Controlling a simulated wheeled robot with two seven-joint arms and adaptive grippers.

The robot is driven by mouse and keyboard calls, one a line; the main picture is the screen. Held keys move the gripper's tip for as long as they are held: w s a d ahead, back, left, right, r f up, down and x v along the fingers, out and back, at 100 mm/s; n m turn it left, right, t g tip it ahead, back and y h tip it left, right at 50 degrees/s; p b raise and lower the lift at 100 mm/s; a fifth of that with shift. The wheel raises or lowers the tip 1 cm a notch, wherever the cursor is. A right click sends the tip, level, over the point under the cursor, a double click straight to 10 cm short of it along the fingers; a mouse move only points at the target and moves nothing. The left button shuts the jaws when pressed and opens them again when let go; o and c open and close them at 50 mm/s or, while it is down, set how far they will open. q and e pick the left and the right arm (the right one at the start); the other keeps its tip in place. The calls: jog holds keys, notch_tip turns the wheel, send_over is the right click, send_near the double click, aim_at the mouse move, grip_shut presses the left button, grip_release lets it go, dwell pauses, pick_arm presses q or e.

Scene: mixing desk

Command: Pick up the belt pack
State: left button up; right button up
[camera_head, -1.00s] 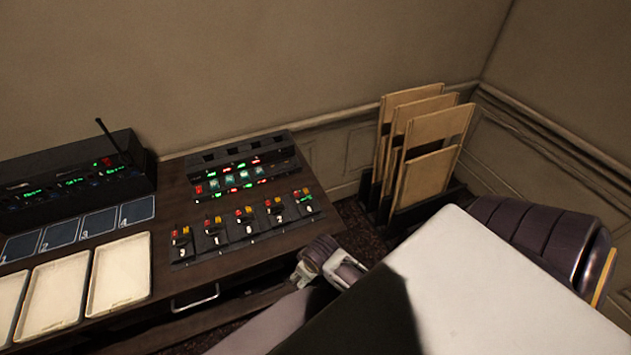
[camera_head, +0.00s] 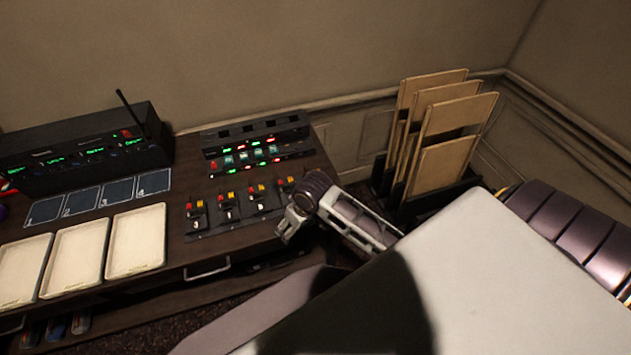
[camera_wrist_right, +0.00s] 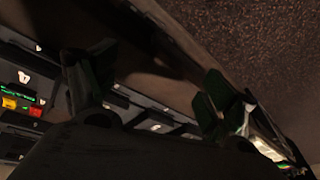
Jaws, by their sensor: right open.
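I cannot single out a belt pack for certain. In the head view a row of small dark units (camera_head: 229,207) with red and yellow buttons and white marks lies along the front of the desk's control panel. My right gripper (camera_head: 289,226) is at the right end of this row, by the desk's right front edge, and hides part of it. Some of the units (camera_wrist_right: 25,105) show at the left there. My left gripper is not in view.
The wooden desk (camera_head: 180,262) carries a black radio rack (camera_head: 85,152) with an antenna, several dark numbered pads (camera_head: 118,191) and cream trays (camera_head: 136,240). A drawer handle (camera_head: 207,270) juts from the front. Upright boards (camera_head: 445,160) stand in a rack right of the desk.

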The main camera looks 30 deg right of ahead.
jog(key=shift+m+g+h, duration=0.4)
jog(key=shift+m+g, duration=0.3)
jog(key=shift+m, duration=0.1)
jog(key=w+d+r, duration=0.1)
jog(key=w, duration=0.1)
jog(key=w+d+r, duration=0.2)
jog(key=w, duration=0.1)
jog(key=w+d+r, duration=0.1)
jog(key=w+d, duration=0.1)
jog(key=w, duration=0.1)
jog(key=shift+w+d+r, duration=0.1)
jog(key=shift+d+r, duration=0.05)
jog(key=shift+d, duration=0.05)
jog(key=w+d+r+m+g, duration=0.1)
jog(key=w+d+r+m, duration=0.2)
jog(key=w+d+r, duration=0.2)
jog(key=d+r, duration=0.3)
jog(key=d, duration=0.1)
jog(key=shift+w+d+r+h, duration=0.15)
jog(key=shift+d+h, duration=0.25)
notch_tip(320, 180, down, 9)
jog(key=shift+r, duration=0.2)
jog(key=shift+f, duration=0.15)
